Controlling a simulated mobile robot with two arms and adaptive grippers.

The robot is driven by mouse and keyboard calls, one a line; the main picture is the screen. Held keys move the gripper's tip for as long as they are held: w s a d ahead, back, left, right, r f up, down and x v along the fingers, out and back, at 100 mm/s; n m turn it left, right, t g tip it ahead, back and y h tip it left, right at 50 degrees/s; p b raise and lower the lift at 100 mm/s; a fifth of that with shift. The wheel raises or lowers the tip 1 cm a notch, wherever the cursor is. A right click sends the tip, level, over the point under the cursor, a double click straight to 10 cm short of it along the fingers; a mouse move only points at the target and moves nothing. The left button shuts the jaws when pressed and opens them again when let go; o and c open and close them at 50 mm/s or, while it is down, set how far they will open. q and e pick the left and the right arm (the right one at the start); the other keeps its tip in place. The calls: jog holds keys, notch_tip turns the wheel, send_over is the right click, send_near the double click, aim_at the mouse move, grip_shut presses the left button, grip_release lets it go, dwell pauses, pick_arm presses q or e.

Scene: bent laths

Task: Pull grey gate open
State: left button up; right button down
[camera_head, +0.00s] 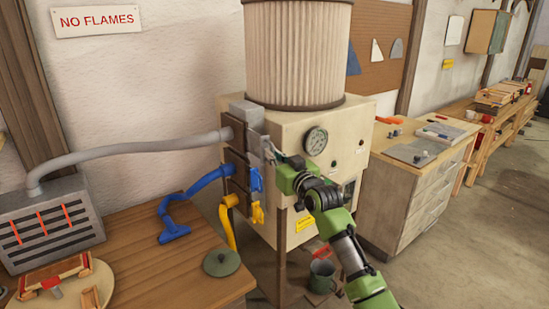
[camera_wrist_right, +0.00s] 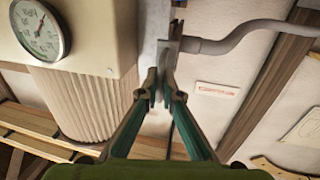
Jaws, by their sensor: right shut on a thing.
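The grey gate (camera_head: 267,148) sits at the top of a stack of gates on the side of the cream machine (camera_head: 290,135). Grey metal shows just beyond my fingertips in the right wrist view. My right gripper (camera_head: 279,158) reaches in from the right and is shut on the grey gate; it also shows in the right wrist view (camera_wrist_right: 160,92). The fingers cover the grip itself, and I cannot tell how far the gate stands open. My left gripper is out of view.
A blue gate (camera_head: 256,180) and a yellow gate (camera_head: 258,214) sit close below. A grey hose (camera_head: 130,150) runs left to a slotted grey box (camera_head: 50,225). A dial gauge (camera_head: 316,141) is beside my gripper. A wooden table (camera_head: 185,275) stands front left.

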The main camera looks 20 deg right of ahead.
jog(key=c, duration=2.5)
grip_release()
jog(key=shift+w+f, duration=0.1)
jog(key=shift+w, duration=0.1)
jog(key=shift+s, duration=0.1)
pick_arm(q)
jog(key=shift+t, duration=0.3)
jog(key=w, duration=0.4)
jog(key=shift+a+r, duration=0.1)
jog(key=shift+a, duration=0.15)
pick_arm(e)
jog(key=s+d, duration=0.2)
jog(key=s, duration=0.9)
jog(key=shift+s, duration=0.35)
